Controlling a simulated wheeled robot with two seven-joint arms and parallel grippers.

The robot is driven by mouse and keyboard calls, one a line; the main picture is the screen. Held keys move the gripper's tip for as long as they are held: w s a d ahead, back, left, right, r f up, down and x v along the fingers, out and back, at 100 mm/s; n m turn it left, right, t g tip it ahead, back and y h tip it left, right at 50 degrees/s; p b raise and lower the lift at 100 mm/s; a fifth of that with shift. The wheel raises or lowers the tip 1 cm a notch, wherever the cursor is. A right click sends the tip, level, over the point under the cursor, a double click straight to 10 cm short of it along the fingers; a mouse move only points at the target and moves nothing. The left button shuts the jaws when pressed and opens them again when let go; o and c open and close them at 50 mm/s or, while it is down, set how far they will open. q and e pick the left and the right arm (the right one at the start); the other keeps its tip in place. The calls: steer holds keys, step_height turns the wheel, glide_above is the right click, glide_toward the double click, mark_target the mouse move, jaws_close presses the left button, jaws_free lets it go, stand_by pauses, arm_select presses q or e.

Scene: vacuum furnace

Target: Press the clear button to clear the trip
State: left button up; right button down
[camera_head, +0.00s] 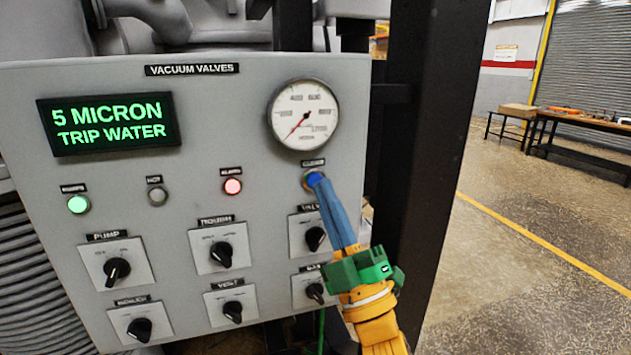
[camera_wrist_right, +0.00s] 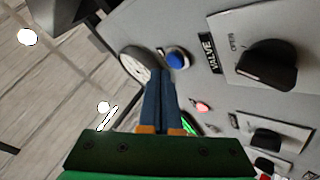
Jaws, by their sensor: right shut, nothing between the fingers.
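The clear button (camera_head: 308,179) is a round blue button with a metal collar on the grey panel, below the gauge and under a small black label. It also shows in the right wrist view (camera_wrist_right: 177,57). My right gripper (camera_head: 319,181), with long blue fingers, is shut and empty, and its tips overlap the button's lower right in the head view. In the right wrist view the fingertips (camera_wrist_right: 161,74) lie just beside the button. I cannot tell whether they touch it. The display (camera_head: 110,123) reads "5 MICRON TRIP WATER" in green. My left gripper is not in view.
A red lamp (camera_head: 233,186) is lit, a green lamp (camera_head: 78,204) is lit, and a grey lamp (camera_head: 157,196) is dark. Several black rotary knobs sit below. The gauge (camera_head: 304,115) is just above the button. A dark post (camera_head: 425,140) stands right of the panel.

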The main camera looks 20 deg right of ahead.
steer(key=shift+w, duration=0.4)
steer(key=shift+w, duration=0.35)
stand_by(0.5)
steer(key=shift+s, duration=0.75)
steer(key=shift+s, duration=0.1)
steer(key=s+p, duration=0.1)
steer(key=s, duration=0.3)
steer(key=shift+s+d, duration=0.1)
steer(key=shift+s, duration=0.3)
stand_by(0.4)
